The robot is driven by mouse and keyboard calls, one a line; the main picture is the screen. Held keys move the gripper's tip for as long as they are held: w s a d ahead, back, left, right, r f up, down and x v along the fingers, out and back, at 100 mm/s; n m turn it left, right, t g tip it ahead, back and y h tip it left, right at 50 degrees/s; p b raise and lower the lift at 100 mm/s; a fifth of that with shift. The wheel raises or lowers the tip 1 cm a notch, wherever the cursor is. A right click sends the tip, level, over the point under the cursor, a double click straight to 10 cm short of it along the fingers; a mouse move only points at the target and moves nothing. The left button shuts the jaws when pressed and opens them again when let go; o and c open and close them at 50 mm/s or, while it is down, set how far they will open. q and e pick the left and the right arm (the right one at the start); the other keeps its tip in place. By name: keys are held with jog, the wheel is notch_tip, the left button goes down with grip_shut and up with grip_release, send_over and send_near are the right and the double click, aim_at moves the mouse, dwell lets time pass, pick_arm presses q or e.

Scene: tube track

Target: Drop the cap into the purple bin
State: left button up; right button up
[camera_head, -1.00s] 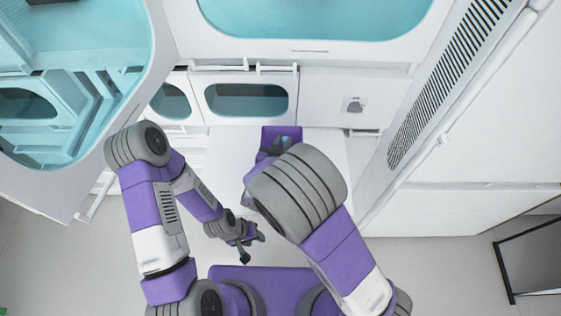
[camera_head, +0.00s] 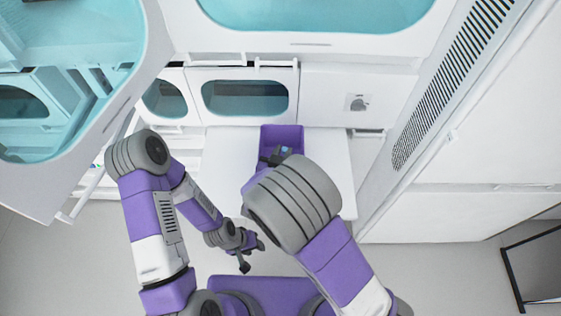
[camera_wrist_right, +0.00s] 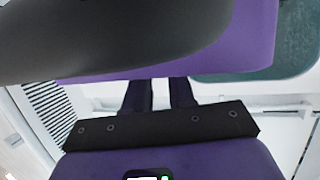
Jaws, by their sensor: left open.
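The purple bin (camera_head: 282,133) stands on the white table, with its near part hidden behind my right arm. My right gripper (camera_head: 276,157) is at the bin's near part, mostly covered by my own thick grey wrist. A small blue-grey piece (camera_head: 286,151) shows at its dark fingers; I cannot tell whether it is the cap or part of the gripper. The right wrist view is mostly filled by my own arm parts, and no cap is clear there. My left gripper (camera_head: 252,257) is open and empty, low in front of the table, away from the bin.
The white table (camera_head: 325,165) is clear around the bin. Behind it are white cabinets with a windowed door (camera_head: 245,97) and a knob panel (camera_head: 358,102). A large teal-windowed machine is at upper left, and a vented white cabinet (camera_head: 480,120) stands at right.

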jog(key=o, duration=0.4)
jog(key=p+v, duration=0.1)
jog(key=v, duration=0.6)
jog(key=shift+s+a+r, duration=0.1)
jog(key=shift+s, duration=0.2)
